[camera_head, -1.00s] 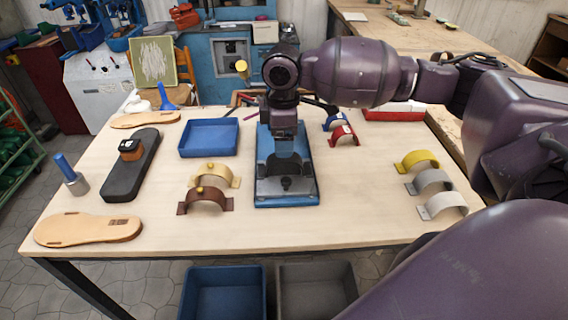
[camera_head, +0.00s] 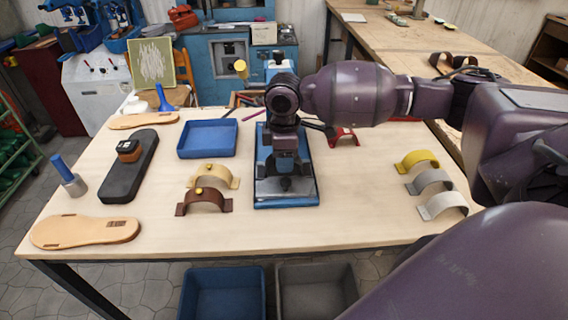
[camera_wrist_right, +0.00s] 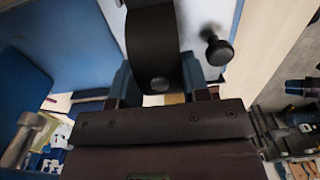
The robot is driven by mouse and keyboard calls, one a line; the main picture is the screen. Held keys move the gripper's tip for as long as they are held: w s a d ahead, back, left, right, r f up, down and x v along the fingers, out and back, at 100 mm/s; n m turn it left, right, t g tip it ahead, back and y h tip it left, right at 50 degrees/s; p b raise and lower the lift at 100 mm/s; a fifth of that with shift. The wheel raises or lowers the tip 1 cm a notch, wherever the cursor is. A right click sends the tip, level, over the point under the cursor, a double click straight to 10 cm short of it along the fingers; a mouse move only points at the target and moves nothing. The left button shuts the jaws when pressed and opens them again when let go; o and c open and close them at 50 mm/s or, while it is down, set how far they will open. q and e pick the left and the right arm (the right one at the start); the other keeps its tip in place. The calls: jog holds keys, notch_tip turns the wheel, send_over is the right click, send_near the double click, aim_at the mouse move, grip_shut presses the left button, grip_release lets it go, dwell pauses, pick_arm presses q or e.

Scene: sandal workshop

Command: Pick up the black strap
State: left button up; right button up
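The black strap (camera_wrist_right: 152,40) shows in the right wrist view as a dark curved band with a round rivet near its lower end. It runs up between the two blue fingers of my right gripper (camera_wrist_right: 160,80), with a finger close on each side. Whether they press on the strap cannot be told. In the head view my right gripper (camera_head: 287,165) is low over the blue-based fixture (camera_head: 262,198) at the table's middle. The strap is mostly hidden by the gripper there. My left gripper is not in view.
Brown (camera_head: 205,198) and tan (camera_head: 214,174) straps lie left of the fixture, below a blue tray (camera_head: 207,138). Yellow (camera_head: 417,157), grey (camera_head: 430,177) and white (camera_head: 442,203) straps lie at right. A red strap (camera_head: 343,136) is behind. A black knob (camera_wrist_right: 216,48) stands beside the black strap.

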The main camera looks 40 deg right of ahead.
jog(key=c, duration=0.4)
jog(key=shift+c, duration=0.2)
jog(key=shift+r, duration=0.15)
